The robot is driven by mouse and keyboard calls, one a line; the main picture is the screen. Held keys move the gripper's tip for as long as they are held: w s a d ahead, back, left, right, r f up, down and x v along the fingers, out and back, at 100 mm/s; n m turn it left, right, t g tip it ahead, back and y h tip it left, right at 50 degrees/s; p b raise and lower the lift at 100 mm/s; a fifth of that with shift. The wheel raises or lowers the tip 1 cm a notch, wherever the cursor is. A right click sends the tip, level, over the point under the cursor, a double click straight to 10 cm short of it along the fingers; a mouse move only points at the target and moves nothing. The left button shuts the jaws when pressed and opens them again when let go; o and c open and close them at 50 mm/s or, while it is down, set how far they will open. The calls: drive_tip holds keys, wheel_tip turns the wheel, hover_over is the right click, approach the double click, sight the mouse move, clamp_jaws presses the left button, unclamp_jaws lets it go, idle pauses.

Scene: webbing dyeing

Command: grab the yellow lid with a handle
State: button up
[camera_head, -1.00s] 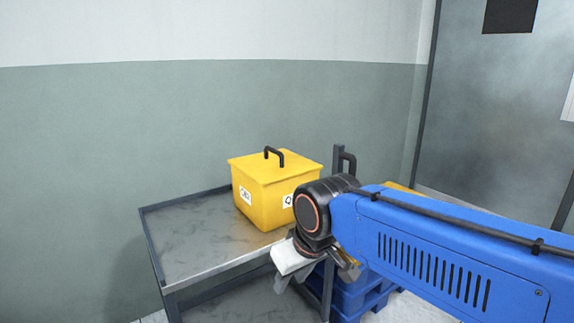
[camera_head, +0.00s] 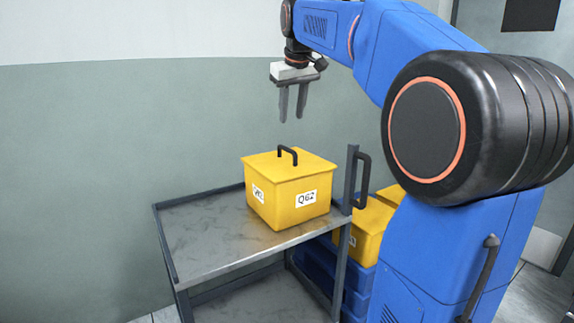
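The yellow lid (camera_head: 265,160) has a black arched handle (camera_head: 288,152) on top. It sits on a yellow box (camera_head: 285,203) labelled "Q62" on its front face. The box stands on the upper shelf of a grey metal cart. My gripper (camera_head: 291,118) points down above the lid, with a clear gap between its fingertips and the handle. Its two grey fingers are apart and nothing is between them.
The grey cart (camera_head: 195,236) has free shelf room left of the box. Its black push handle (camera_head: 362,182) rises at the right. Another yellow box (camera_head: 368,228) stands on blue crates (camera_head: 355,278) behind the cart. A green and white wall (camera_head: 100,130) is behind.

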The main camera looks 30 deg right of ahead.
drive_tip(key=w+d+r, duration=0.1)
drive_tip(key=w, duration=0.1)
approach(287, 150)
drive_tip(key=w+f, duration=0.1)
drive_tip(key=w+d+f, duration=0.1)
drive_tip(key=f, duration=0.1)
drive_tip(key=w+d+f, duration=0.1)
drive_tip(key=shift+w+f, duration=0.1)
drive_tip(key=shift+f, duration=0.2)
drive_tip(key=shift+a+x, duration=0.2)
drive_tip(key=shift+x, duration=1.1)
drive_tip(key=shift+a+x, duration=0.15)
drive_tip(key=shift+x, duration=1.15)
drive_tip(key=shift+f, duration=0.1)
clamp_jaws()
